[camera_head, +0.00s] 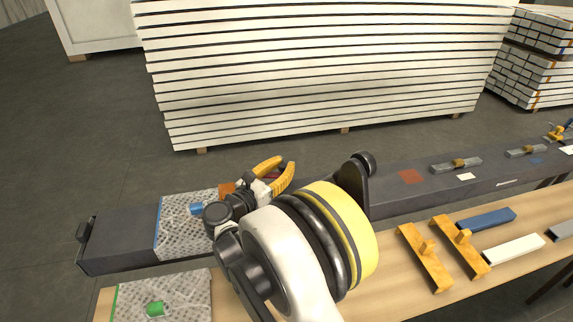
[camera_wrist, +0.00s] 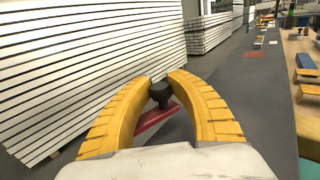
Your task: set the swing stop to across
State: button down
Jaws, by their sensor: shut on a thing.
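What looks like the swing stop is a red bar (camera_wrist: 154,120) with a dark round knob (camera_wrist: 160,93), seen in the wrist view. The bar lies slanted, its right end higher in the picture; my gripper hides part of it, so I cannot tell its exact angle to the dark beam. My gripper (camera_wrist: 161,82) has its two yellow fingers closed around the knob. In the head view my gripper (camera_head: 280,168) is at the far edge of the dark beam (camera_head: 125,235), with a little of the red bar (camera_head: 271,174) showing between the fingers.
A tall stack of white panels (camera_head: 320,75) stands behind the beam. On the beam are an orange-red patch (camera_head: 410,176) and grey fittings (camera_head: 456,165). The wooden bench (camera_head: 390,285) in front holds yellow pieces (camera_head: 425,258), a blue bar (camera_head: 487,219) and a white bar (camera_head: 514,249).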

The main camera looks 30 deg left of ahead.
jog(key=c, duration=1.2)
grip_release()
jog(key=shift+a, duration=0.1)
notch_tip(320, 180, up, 10)
